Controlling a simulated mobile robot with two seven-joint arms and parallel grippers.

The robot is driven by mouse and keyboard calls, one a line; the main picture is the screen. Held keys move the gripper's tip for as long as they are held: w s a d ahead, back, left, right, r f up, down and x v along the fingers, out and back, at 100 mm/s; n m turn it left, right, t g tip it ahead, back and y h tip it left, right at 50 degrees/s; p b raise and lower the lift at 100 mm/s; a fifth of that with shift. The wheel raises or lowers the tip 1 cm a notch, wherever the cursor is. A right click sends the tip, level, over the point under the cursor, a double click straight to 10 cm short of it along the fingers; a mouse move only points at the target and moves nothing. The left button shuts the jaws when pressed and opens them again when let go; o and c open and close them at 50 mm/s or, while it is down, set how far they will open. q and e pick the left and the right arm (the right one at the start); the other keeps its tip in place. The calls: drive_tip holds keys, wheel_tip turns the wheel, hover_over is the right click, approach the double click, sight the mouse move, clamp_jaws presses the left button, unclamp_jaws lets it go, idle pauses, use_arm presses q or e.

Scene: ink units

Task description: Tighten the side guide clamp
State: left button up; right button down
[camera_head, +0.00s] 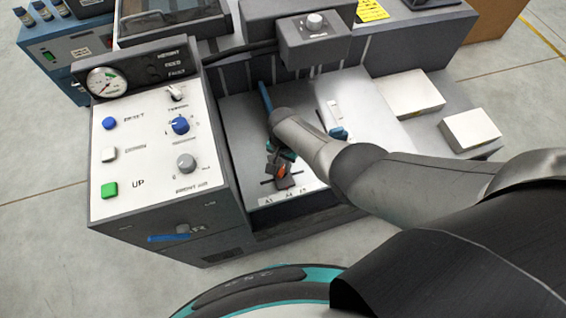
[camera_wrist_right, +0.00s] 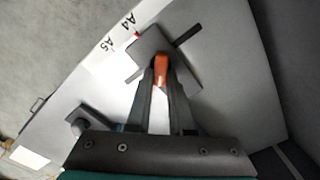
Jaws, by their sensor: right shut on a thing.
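The side guide clamp has an orange lever (camera_wrist_right: 161,66) on a grey block (camera_wrist_right: 148,44). The block stands on the pale feed table by the A4 and A5 size marks. In the head view the orange lever (camera_head: 280,170) and the dark clamp block (camera_head: 288,184) show near the table's front edge. My right gripper (camera_wrist_right: 160,78) has its fingers closed on the orange lever from above; it also shows in the head view (camera_head: 278,160), partly hidden by my arm. The lever's lower part is hidden between the fingers. My left gripper is in neither view.
The control panel (camera_head: 140,150) with knobs, buttons and a gauge stands left of the feed table (camera_head: 235,130). A blue bar (camera_head: 265,97) and a white guide piece (camera_head: 333,115) are on the table. White stacks (camera_head: 408,93) lie to the right. A blue-handled lever (camera_head: 168,238) is on the front.

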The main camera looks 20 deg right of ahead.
drive_tip(key=shift+d, duration=0.1)
idle(0.5)
drive_tip(key=c, duration=0.8)
unclamp_jaws()
drive_tip(key=shift+r, duration=0.1)
wheel_tip(320, 180, up, 15)
drive_tip(key=p, duration=0.9)
drive_tip(key=shift+p, duration=0.35)
